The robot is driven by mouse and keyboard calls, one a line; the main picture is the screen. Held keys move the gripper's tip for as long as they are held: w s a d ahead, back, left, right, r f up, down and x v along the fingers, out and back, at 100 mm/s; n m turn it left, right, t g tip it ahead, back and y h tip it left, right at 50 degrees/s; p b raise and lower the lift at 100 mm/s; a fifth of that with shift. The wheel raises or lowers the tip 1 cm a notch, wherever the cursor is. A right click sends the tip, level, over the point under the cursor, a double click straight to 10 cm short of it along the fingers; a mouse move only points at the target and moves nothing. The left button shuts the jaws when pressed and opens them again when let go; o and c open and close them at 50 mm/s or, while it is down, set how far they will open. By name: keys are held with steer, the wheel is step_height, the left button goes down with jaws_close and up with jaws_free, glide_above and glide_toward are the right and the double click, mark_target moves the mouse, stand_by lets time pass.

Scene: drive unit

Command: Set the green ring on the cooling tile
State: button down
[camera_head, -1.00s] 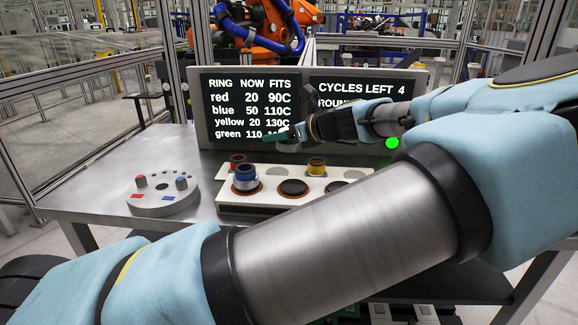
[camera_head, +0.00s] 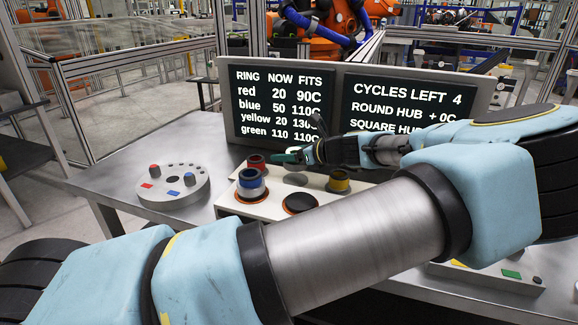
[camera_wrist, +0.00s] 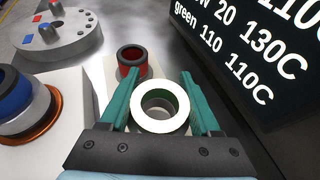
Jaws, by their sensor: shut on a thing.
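My gripper (camera_head: 288,156) is shut on the green ring (camera_wrist: 160,127), with its green fingers on either side of the ring. In the wrist view the ring's top face looks white, with green inside. The gripper holds it above the back of the pale block (camera_head: 228,201), just right of the red ring (camera_head: 256,163). The red ring stands upright and also shows in the wrist view (camera_wrist: 131,64). In the head view the green ring is hard to make out. I cannot tell for sure which surface is the cooling tile.
The blue ring (camera_head: 252,188) stands on an orange-rimmed pad. An empty dark pad (camera_head: 300,203) lies beside it. A grey round fixture (camera_head: 172,190) is at left. The display (camera_head: 290,105) stands close behind and reads green 110, fits 110C.

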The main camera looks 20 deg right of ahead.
mark_target(287, 175)
steer(key=shift+f+p, duration=0.35)
steer(key=shift+f, duration=1.65)
steer(key=shift+f, duration=0.1)
steer(key=shift+c, duration=0.5)
jaws_free()
steer(key=b+v, duration=0.3)
steer(key=v, duration=0.9)
